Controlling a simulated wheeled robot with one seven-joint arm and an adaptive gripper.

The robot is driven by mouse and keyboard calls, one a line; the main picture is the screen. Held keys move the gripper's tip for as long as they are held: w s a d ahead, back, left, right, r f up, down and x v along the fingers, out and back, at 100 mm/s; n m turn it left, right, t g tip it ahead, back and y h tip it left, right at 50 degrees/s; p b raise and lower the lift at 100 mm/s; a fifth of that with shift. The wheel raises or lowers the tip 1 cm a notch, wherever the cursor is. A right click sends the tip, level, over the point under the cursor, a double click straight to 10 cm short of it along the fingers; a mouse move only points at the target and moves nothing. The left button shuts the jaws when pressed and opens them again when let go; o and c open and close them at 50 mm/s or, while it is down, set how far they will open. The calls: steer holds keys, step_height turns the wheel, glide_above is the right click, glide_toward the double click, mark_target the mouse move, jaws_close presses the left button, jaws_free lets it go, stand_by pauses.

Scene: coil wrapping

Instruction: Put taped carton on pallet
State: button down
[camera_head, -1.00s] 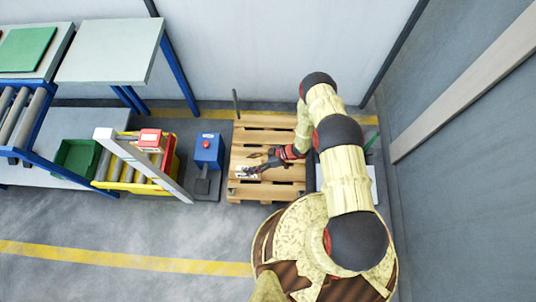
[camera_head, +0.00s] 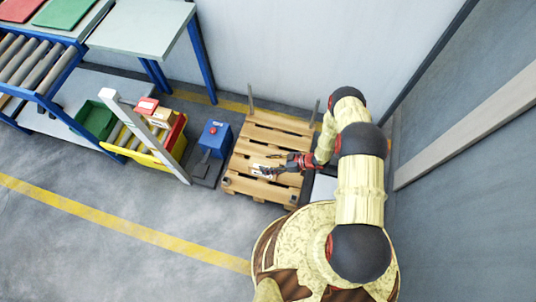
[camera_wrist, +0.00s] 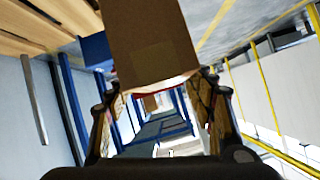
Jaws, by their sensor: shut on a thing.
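The brown carton (camera_wrist: 152,48) fills the upper middle of the wrist view, between the two fingers of my gripper (camera_wrist: 165,100). A faint band, perhaps tape, crosses its face. My gripper (camera_head: 270,169) is shut on the carton, which shows only as a small pale and brown patch in the head view. The wooden pallet (camera_head: 277,135) lies on the floor in front of my base. My gripper and the carton are over its middle. I cannot tell whether the carton touches the slats. Pallet boards also show at the wrist view's upper left (camera_wrist: 40,28).
Two upright posts (camera_head: 250,98) stand at the pallet's far side. A wall closes the right side.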

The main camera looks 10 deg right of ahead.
steer(key=w+f+b, duration=0.7)
steer(key=w+f, duration=0.4)
steer(key=f, duration=0.1)
steer(key=shift+w, duration=0.35)
steer(key=shift+f, duration=0.1)
steer(key=c, duration=0.7)
jaws_free()
steer(key=shift+c, duration=0.2)
